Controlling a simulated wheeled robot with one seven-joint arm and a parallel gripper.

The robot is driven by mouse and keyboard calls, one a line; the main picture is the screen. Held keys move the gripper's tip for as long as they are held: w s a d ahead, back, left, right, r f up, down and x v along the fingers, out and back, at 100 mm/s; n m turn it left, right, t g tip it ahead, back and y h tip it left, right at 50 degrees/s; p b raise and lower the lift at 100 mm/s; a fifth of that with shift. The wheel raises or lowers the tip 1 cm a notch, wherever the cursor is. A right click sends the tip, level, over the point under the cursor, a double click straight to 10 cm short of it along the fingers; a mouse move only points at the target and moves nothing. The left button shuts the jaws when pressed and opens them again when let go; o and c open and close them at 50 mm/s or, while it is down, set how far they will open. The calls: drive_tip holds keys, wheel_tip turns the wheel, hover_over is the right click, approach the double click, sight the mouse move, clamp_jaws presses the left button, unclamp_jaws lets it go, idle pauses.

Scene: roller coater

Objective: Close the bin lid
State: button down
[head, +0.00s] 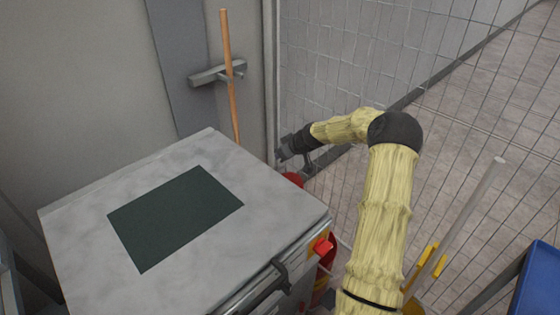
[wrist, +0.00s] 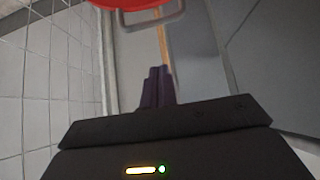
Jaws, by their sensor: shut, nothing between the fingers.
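A red rounded part (wrist: 165,4) with a grey loop-shaped bar (wrist: 152,20) under it shows at the top edge of the wrist view. It may be the bin lid, but most of it is cut off. In the head view a small red piece (head: 293,179) shows behind the grey machine, below my wrist. I cannot tell how far the lid is open, and the bin body is hidden. My gripper (wrist: 158,72) has its dark fingers together and empty, pointing toward the red part and apart from it in the picture. In the head view the gripper is small and dark beyond the machine's far right corner.
The grey machine (head: 260,180) with a dark green panel (head: 175,215) fills the lower left. A red button (head: 323,246) is on its right side. A wire mesh fence (head: 460,90) stands behind my arm. A wooden pole (head: 228,80) hangs on the wall. A blue object (head: 540,280) is lower right.

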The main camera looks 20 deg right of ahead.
drive_tip(key=x, duration=0.9)
drive_tip(key=shift+s+d+f, duration=0.1)
drive_tip(key=shift+s+d, duration=0.15)
drive_tip(key=shift+s, duration=0.35)
drive_tip(key=shift+s+d+f, duration=0.1)
drive_tip(key=shift+s+d, duration=0.15)
drive_tip(key=shift+s, duration=0.35)
drive_tip(key=shift+s+d+f, duration=0.1)
drive_tip(key=shift+s+d, duration=0.15)
drive_tip(key=shift+s, duration=0.35)
